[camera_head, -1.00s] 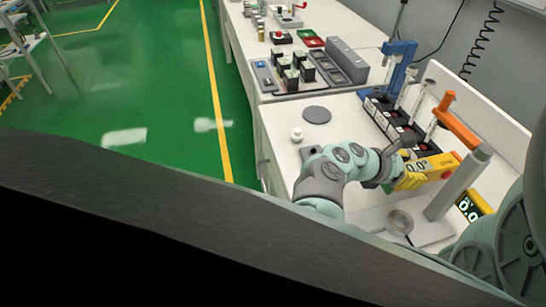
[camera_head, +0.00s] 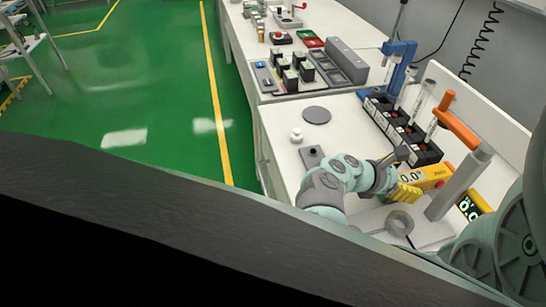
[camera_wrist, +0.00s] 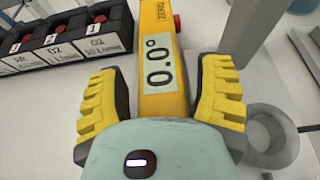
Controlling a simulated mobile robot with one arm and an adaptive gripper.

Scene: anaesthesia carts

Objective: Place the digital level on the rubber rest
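The digital level (camera_head: 432,177) is a yellow bar with a 0.0° display and a red button. It lies near the grey post at the right of the bench. In the wrist view the level (camera_wrist: 163,60) runs between the two yellow ribbed fingers of my gripper (camera_wrist: 163,95). A narrow gap shows on each side, so the fingers look open around it. In the head view my gripper (camera_head: 398,190) is at the level's near end. A dark flat disc (camera_head: 316,115) lies on the bench; I cannot tell whether it is the rubber rest. The level's underside is hidden.
A grey ring (camera_head: 399,223) lies close to my gripper, beside the post (camera_head: 460,185) with its orange handle. Black labelled boxes (camera_head: 400,130) stand behind the level. A white knob (camera_head: 296,135) and a small dark plate (camera_head: 312,157) are left. A second yellow display (camera_head: 470,207) is right.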

